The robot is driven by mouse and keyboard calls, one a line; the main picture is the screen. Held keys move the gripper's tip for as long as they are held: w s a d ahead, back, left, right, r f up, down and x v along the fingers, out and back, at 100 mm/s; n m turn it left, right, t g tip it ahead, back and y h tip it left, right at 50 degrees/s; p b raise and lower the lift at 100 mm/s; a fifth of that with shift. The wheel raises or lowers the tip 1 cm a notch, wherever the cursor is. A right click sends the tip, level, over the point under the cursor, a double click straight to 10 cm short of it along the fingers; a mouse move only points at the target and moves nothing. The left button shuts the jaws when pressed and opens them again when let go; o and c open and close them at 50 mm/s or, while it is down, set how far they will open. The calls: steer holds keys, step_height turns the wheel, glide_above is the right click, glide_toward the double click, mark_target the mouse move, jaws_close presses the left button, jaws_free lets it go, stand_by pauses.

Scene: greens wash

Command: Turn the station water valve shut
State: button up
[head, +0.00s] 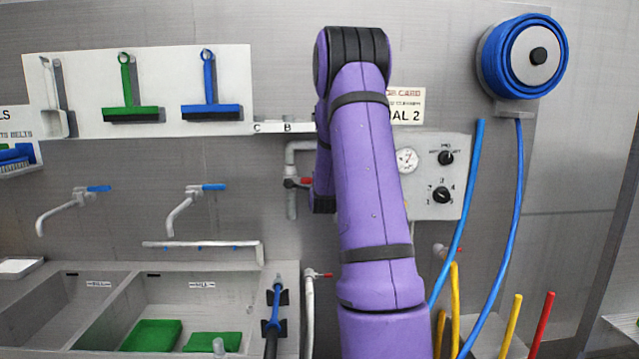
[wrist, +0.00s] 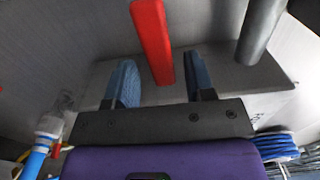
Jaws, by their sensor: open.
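The station water valve sits on the grey pipe (head: 291,203) on the back wall, left of my purple arm. Its short red lever (head: 306,181) shows beside the arm in the head view, partly covered by it. In the wrist view the red lever (wrist: 154,42) is large and reaches down between the two blue-padded fingers of my gripper (wrist: 161,82). The fingers are open, one on each side of the lever, with a visible gap to both. In the head view the fingers are hidden by my arm.
A grey panel (head: 438,205) with a gauge and knobs is right of my arm. A blue hose reel (head: 523,57) hangs at upper right. Sinks (head: 262,262) are at lower left. A grey pipe (wrist: 262,28) is close right of the fingers.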

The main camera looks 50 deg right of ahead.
steer(key=v, duration=0.9)
steer(key=shift+s+a, duration=0.15)
steer(key=shift+s, duration=0.05)
steer(key=a+r+n+y, duration=0.45)
steer(key=a+n, duration=0.25)
steer(key=a, duration=0.6)
steer(key=a+r+n+y, duration=0.3)
steer(key=a+n+y, duration=0.3)
steer(key=a, duration=0.7)
steer(key=s+a+n+g+y, duration=0.1)
steer(key=s+a+n+g, duration=0.2)
steer(key=s+a+n, duration=0.4)
steer(key=s+a+n+g+y, duration=0.2)
steer(key=s+a+n, duration=0.6)
steer(key=s, duration=0.6)
steer(key=shift+s+a+f+g, duration=0.35)
steer(key=shift+a+g, duration=0.35)
steer(key=shift+a, duration=0.35)
